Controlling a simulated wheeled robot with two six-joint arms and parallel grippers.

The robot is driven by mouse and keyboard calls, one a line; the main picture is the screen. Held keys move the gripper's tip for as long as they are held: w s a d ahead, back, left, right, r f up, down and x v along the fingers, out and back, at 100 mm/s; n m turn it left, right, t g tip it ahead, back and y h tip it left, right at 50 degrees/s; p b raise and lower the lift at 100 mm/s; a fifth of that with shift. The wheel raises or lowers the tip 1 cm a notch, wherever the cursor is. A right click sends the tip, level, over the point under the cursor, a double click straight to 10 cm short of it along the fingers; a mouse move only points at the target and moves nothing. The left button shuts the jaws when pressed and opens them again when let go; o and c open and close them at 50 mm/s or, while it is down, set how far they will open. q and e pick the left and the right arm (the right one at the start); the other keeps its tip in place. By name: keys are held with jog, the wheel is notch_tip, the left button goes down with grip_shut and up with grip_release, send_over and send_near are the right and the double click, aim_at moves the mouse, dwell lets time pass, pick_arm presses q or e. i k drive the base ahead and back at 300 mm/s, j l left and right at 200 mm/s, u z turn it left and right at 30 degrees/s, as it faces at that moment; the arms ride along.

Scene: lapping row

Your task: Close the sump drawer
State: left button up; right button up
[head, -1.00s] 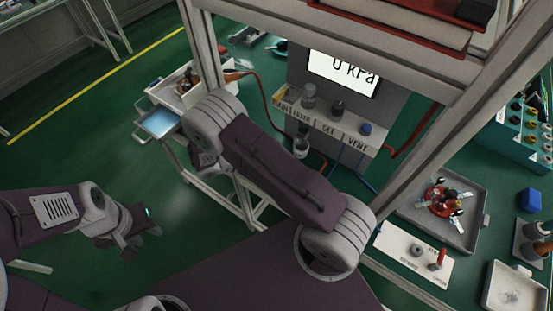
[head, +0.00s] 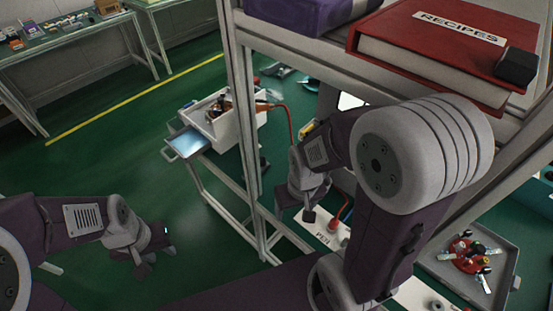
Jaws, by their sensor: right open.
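The sump drawer (head: 188,142) appears to be the shallow, grey-rimmed tray with a bright blue inside, left of centre in the head view. It stands out to the left of the white box-like unit, with a handle at its outer end. My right gripper (head: 297,212) is open and points down near the frame post, to the right of and below the drawer, clear of it. My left gripper (head: 152,262) hangs over the green floor at lower left, apart from the drawer. Its jaws are too dark and small to read.
A white open box (head: 222,115) with tools and an orange-red hose stands beside the drawer. A grey frame post (head: 243,120) rises between it and my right arm. A shelf holds a red RECIPES book (head: 440,55). A grey tray (head: 437,262) lies at right. Floor left of the drawer is clear.

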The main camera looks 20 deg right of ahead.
aim_at(188, 143)
jog(key=i+j+z, duration=0.15)
jog(key=j+z, duration=0.2)
jog(key=i+j+z, duration=0.15)
jog(key=z, duration=0.25)
jog(key=j, duration=0.1)
